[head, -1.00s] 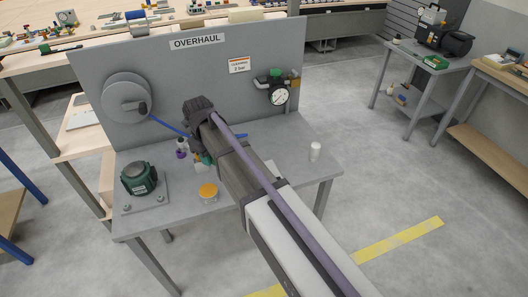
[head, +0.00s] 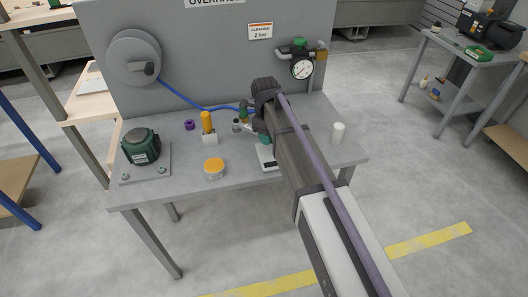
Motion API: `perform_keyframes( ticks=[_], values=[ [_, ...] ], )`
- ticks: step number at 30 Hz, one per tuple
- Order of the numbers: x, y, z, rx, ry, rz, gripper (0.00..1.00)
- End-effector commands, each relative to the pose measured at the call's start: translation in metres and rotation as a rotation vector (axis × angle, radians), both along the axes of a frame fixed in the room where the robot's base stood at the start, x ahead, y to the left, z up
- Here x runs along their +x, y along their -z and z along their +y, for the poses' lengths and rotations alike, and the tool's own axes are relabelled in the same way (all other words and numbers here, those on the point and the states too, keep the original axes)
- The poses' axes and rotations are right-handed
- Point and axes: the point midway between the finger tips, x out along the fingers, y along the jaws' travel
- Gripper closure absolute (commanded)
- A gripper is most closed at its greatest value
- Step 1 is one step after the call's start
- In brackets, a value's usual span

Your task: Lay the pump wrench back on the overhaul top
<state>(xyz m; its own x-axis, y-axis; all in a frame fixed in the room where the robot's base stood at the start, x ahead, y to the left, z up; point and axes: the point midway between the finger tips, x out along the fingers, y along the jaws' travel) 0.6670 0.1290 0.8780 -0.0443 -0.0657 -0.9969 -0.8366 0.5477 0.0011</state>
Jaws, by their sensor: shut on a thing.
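The overhaul top (head: 190,178) is the grey bench surface in the middle of the head view, below an upright grey panel. My gripper (head: 263,108) is over its right half, partly hidden by my own dark wrist and arm. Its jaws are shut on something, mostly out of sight. A thin pale metal piece (head: 248,126) shows just left of my wrist and may be part of the pump wrench; its outline is too small to be sure. I cannot tell whether it touches the top.
A green pump (head: 140,147) on a plate stands at the left. An orange-lidded jar (head: 214,168), an orange bottle (head: 207,122), a purple ring (head: 190,125) and a white cup (head: 338,132) stand around. A blue hose (head: 190,98) crosses behind. Bare top lies front left.

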Motion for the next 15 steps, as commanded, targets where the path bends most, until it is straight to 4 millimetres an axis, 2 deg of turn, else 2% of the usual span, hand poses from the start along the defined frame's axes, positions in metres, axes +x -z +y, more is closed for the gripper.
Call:
perform_keyframes(
  ticks=[4, 9, 15],
  values=[
    [0.0, 0.008, 0.0, 0.0, 0.0, 0.0, 1.0],
    [0.0, 0.042, 0.0, 0.0, 0.001, 0.0, 1.0],
    [0.0, 0.038, 0.0, 0.0, 0.001, 0.0, 1.0]
  ],
)
